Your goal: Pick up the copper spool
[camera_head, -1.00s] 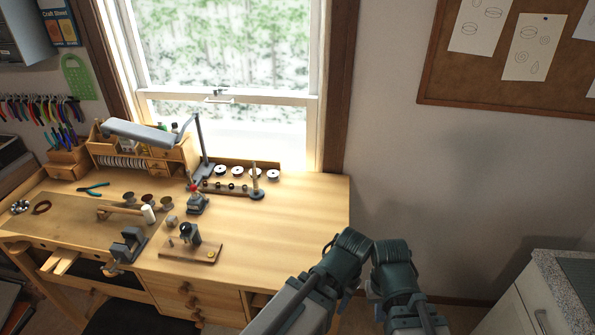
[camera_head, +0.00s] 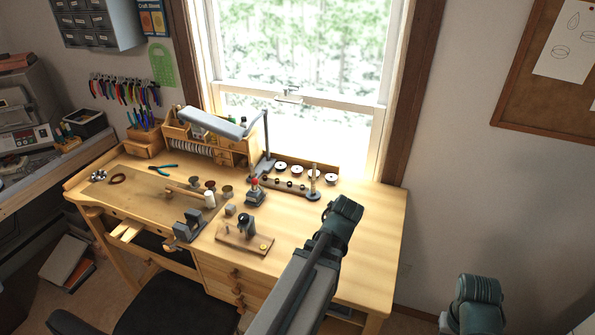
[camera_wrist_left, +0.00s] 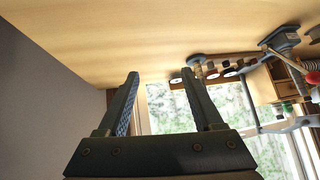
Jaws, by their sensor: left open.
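Several small spools stand on the wooden workbench (camera_head: 365,235) in the head view. A brown, copper-toned spool (camera_head: 210,185) stands in a short row between two duller spools (camera_head: 195,182) (camera_head: 227,191), behind a white roll. Which one is copper is hard to tell at this size. My left gripper (camera_wrist_left: 161,85) shows in the wrist view with its two dark fingers apart and nothing between them. In the head view its arm reaches over the bench's right part, well right of the spools, and its fingers cannot be made out. My right gripper is not in view.
A dark vise (camera_head: 187,226), a small wooden-based tool (camera_head: 246,238), a red-topped tool (camera_head: 255,192) and a lamp (camera_head: 215,124) stand near the spools. A rack with white-faced reels (camera_head: 297,171) lines the back edge.

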